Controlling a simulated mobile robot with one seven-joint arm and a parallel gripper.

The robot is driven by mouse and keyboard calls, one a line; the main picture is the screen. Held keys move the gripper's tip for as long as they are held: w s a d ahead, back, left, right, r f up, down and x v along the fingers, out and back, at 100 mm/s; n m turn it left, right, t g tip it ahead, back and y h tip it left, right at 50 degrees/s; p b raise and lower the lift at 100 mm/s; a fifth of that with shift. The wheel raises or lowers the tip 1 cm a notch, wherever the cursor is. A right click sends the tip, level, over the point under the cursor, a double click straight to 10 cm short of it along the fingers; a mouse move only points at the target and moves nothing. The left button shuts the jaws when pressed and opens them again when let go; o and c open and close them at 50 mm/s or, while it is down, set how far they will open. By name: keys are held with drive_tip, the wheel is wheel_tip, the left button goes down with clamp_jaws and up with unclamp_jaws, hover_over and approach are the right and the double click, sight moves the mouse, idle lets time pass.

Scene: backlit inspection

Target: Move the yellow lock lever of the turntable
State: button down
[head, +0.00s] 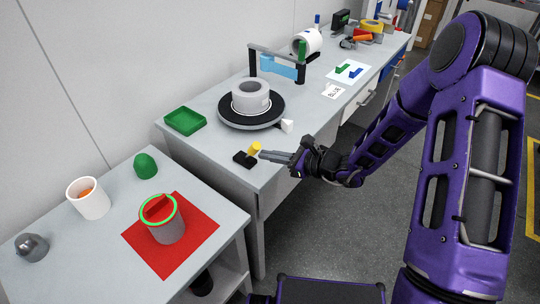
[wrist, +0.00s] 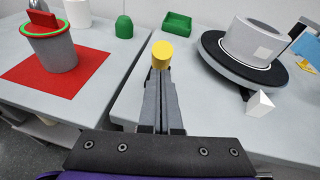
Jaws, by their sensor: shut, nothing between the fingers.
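The yellow lock lever (head: 255,148) stands on a small black base (head: 244,159) near the front edge of the bench. The black round turntable (head: 238,121) carries a grey-white cylinder (head: 250,97) behind it. My gripper (head: 264,155) is shut and empty, with its fingertips right at the lever, on its right side in the head view. In the wrist view the yellow lever (wrist: 161,54) shows just beyond the tips of my gripper (wrist: 158,74). The fingers hide the lever's base there. I cannot tell whether they touch it.
A white block (head: 287,126) sits by the turntable's front edge. A green tray (head: 184,121) is at its left. A grey cup with a green rim (head: 165,224) stands on a red mat (head: 193,250) on the nearer table. A frame (head: 277,66) stands behind the turntable.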

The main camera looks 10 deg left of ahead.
sight(259, 145)
drive_tip(key=shift+r, duration=0.15)
drive_tip(key=shift+w+a+r+h+p, duration=0.1)
drive_tip(key=shift+a+r+h+p, duration=0.15)
drive_tip(key=shift+p, duration=0.3)
drive_tip(key=shift+w+a+r+g+h+p, duration=0.25)
drive_tip(key=shift+r+h+p, duration=0.3)
drive_tip(key=shift+p, duration=0.4)
drive_tip(key=shift+w+a+r+g+h+p, duration=0.2)
drive_tip(key=shift+a+r+g+h+p, duration=0.3)
drive_tip(key=shift+h+p, duration=0.15)
drive_tip(key=w+a+r+b, duration=0.1)
drive_tip(key=w+a+b, duration=0.2)
drive_tip(key=a, duration=0.3)
drive_tip(key=shift+w+a+r, duration=0.15)
drive_tip(key=shift+w+a, duration=0.15)
drive_tip(key=shift+w, duration=0.15)
drive_tip(key=shift+a, duration=0.1)
drive_tip(key=shift+r, duration=0.1)
